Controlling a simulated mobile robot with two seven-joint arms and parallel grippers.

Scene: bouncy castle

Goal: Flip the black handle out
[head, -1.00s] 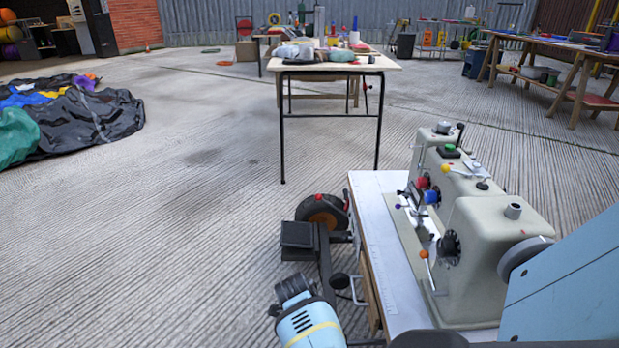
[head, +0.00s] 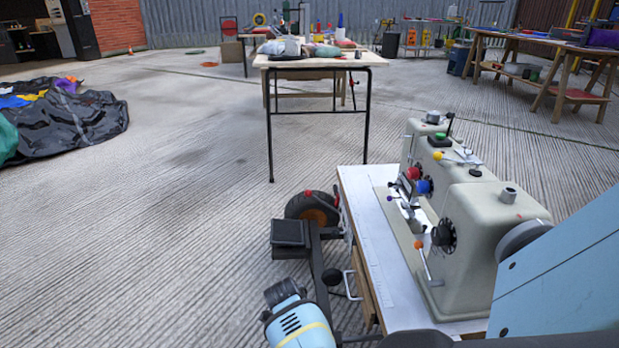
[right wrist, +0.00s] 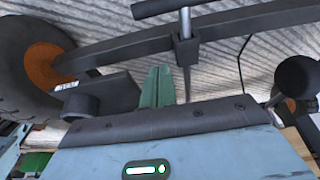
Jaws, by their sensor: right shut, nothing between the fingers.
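A grey sewing machine (head: 465,220) with several coloured knobs stands on a white-topped table (head: 385,270). A short black handle (head: 449,124) sticks up at its far end. A black ball-ended part (head: 332,277) sits low beside the table and also shows in the right wrist view (right wrist: 296,77). I cannot tell which is the task's handle. My right gripper (right wrist: 157,80) shows only in the right wrist view: its green fingers are together and empty. Behind them is a dark beam with a T-shaped rod (right wrist: 186,30); I see no contact. My left gripper is out of view.
A wheel with an orange hub (head: 313,210), a black pad (head: 289,234) and a light-blue vented unit (head: 300,325) are left of the table. A second table (head: 320,62) stands farther back. Open concrete floor (head: 180,220) lies to the left.

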